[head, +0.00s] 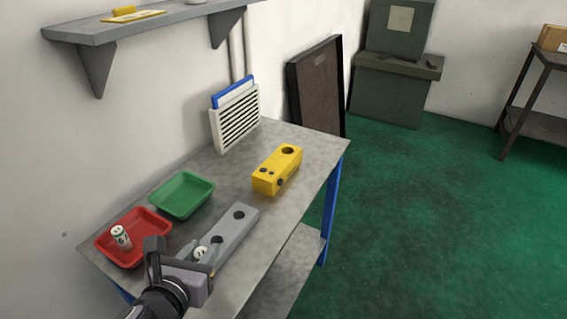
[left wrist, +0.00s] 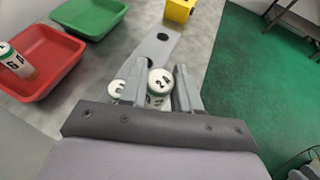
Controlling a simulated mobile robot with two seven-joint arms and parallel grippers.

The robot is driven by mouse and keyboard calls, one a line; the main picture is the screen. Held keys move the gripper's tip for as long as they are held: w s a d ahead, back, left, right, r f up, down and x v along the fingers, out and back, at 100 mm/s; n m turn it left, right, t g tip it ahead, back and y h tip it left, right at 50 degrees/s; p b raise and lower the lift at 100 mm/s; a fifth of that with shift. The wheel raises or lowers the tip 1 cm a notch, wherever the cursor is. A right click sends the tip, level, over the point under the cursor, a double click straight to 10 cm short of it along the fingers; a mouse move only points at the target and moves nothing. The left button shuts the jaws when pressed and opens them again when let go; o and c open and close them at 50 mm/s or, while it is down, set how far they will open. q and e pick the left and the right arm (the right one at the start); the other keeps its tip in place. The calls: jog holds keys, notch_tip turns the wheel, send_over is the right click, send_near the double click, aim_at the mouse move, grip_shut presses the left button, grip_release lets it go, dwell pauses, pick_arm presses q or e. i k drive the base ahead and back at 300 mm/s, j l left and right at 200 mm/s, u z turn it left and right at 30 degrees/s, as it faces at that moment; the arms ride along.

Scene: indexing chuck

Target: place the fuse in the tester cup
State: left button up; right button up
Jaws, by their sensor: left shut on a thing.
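My left gripper (head: 201,257) is shut on a white fuse (left wrist: 160,82), whose top mark looks like 24, at the near end of the grey rack (head: 228,228). Whether the fuse is still in a rack hole I cannot tell. A second white fuse (left wrist: 117,89) stands just outside the left finger, partly hidden. A third fuse (head: 121,237) leans in the red tray (head: 155,250). The yellow tester block (head: 266,177) stands at the back right of the bench, with a dark round cup opening (head: 288,149) on top. My right gripper is out of view.
Two rack holes (head: 239,214) farther along look empty. A green tray (head: 182,194) lies behind the red one, and a white louvred panel (head: 236,118) stands at the wall. Bench surface between rack and tester is clear. A shelf (head: 150,27) overhangs at upper left.

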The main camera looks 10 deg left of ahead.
aim_at(286, 158)
jog(key=k+u, duration=0.15)
jog(key=k, duration=0.4)
jog(key=u, duration=1.05)
jog(key=i+l, duration=0.15)
jog(key=l, duration=0.3)
jog(key=i+l, duration=0.2)
jog(key=l, duration=0.3)
jog(key=i+l, duration=0.15)
jog(key=l, duration=0.3)
jog(key=i+l, duration=0.15)
jog(key=l, duration=0.3)
jog(key=i+l, duration=0.15)
jog(key=l, duration=0.3)
jog(key=i+l+u, duration=0.1)
jog(key=l, duration=0.4)
jog(key=i+l, duration=0.25)
jog(key=l, duration=0.2)
jog(key=i+l, duration=0.1)
jog(key=l, duration=0.4)
